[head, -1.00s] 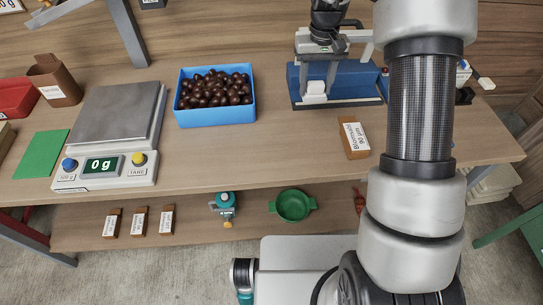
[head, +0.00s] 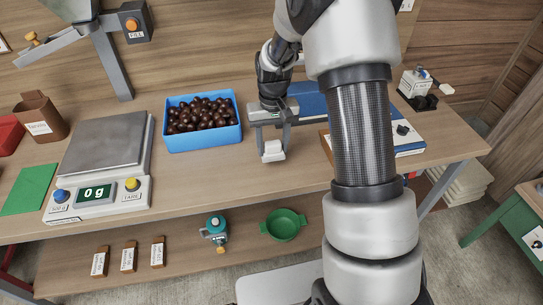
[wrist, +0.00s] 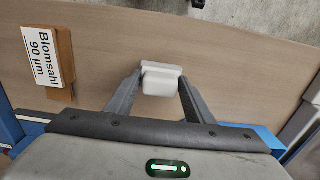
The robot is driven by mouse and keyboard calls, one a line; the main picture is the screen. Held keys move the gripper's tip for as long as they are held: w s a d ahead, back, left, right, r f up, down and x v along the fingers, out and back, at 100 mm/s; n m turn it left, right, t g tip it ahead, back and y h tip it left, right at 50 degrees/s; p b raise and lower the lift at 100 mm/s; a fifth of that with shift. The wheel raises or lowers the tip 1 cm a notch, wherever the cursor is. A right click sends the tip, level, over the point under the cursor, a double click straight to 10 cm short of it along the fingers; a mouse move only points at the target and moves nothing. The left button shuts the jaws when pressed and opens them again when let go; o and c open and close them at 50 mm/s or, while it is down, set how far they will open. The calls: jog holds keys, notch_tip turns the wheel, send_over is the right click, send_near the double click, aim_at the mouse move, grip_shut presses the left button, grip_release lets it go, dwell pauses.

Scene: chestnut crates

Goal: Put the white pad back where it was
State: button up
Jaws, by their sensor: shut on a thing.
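The white pad (head: 272,152) is a small white block between the fingertips of my gripper (head: 273,143). In the wrist view the pad (wrist: 162,82) sits between both fingers of my gripper (wrist: 158,88), which close on its sides. The pad is over bare wooden bench top, right of the blue crate of chestnut-brown balls and in front of the blue device (head: 312,104). I cannot tell how high it is above the wood. My arm hides part of the device.
The blue crate (head: 202,144) stands just left of my gripper. A scale (head: 98,197) reading 0 g is farther left. A brown block labelled Blomsahl 90 µm (wrist: 64,62) lies beside my gripper. A green bowl (head: 283,224) is on the lower shelf. Bench wood in front of the pad is clear.

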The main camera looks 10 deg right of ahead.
aim_at(273, 155)
jog(key=shift+f, duration=1.95)
jog(key=shift+f, duration=0.15)
jog(key=o, duration=1)
